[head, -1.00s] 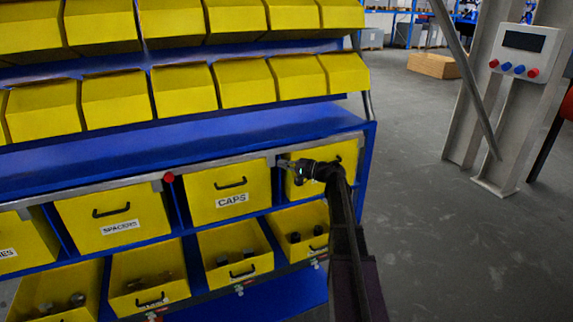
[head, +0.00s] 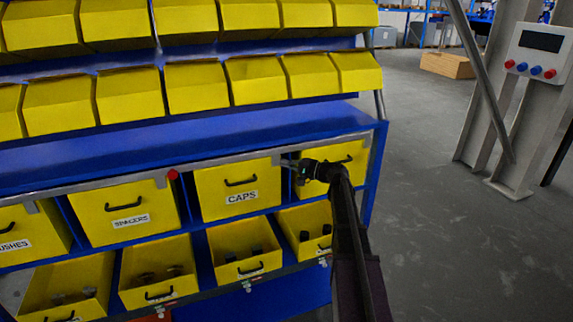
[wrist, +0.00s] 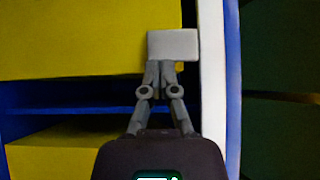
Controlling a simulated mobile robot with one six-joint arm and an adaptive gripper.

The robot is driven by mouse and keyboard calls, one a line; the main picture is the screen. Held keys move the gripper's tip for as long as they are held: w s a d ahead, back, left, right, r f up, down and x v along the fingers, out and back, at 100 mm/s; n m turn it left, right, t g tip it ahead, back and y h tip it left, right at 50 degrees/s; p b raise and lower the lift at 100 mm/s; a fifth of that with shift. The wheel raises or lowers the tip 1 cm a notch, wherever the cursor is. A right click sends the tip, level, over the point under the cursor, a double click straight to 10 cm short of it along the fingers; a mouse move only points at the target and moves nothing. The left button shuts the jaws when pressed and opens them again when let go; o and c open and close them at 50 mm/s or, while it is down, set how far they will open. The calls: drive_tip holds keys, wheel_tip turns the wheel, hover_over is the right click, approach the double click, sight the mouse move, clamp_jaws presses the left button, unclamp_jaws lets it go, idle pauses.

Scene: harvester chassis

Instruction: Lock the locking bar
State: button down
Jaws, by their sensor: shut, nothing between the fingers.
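The locking bar (head: 225,160) is a long grey metal strip along the top of the yellow drawer row, with a red knob (head: 173,175) and hanging grey tabs. One tab (head: 276,160) is at the upper right corner of the CAPS drawer (head: 228,193), and another (head: 160,182) at that of the SPACERS drawer (head: 112,217). My gripper (head: 288,164) is just right of the CAPS tab, in front of the rightmost drawer. In the wrist view my gripper (wrist: 160,65) is shut and empty, its fingertips at the lower edge of a pale grey tab (wrist: 172,45); contact is unclear.
Open yellow bins (head: 240,254) with dark parts sit below the drawers. A blue shelf (head: 200,135) and tilted yellow bins (head: 258,80) are above. A control panel (head: 540,45) on a metal post stands at the right. The grey floor between is clear.

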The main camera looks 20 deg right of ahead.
drive_tip(key=shift+d, duration=0.1)
drive_tip(key=w+d+v, duration=0.1)
drive_tip(key=d+v, duration=0.1)
drive_tip(key=v, duration=1)
drive_tip(key=shift+w+d, duration=0.15)
drive_tip(key=shift+w, duration=0.05)
idle(0.4)
